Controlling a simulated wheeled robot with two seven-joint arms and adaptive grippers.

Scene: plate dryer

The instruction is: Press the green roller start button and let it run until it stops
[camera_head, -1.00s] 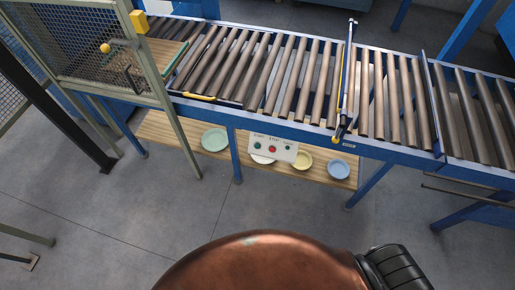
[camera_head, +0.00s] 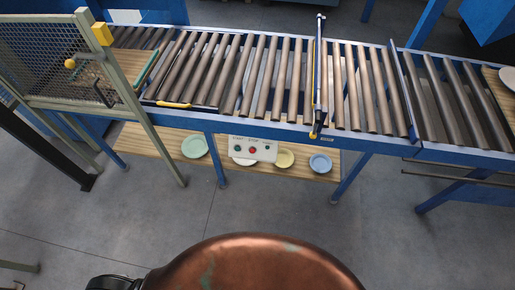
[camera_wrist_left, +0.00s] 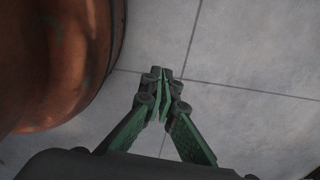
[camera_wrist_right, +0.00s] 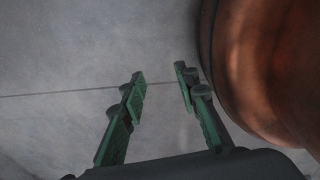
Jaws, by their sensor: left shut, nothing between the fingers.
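My left gripper (camera_wrist_left: 163,75) is shut and empty above the grey floor. My right gripper (camera_wrist_right: 160,76) is open and empty, also over bare floor. Neither gripper shows in the head view, and both are away from the box.
A mesh guard (camera_head: 60,60) with yellow parts stands at the left of the conveyor. Plates, green (camera_head: 194,146), yellow (camera_head: 285,158) and blue (camera_head: 320,163), lie on a wooden shelf below. Blue legs support the frame. A gate bar (camera_head: 318,75) crosses the rollers. The floor in front is clear.

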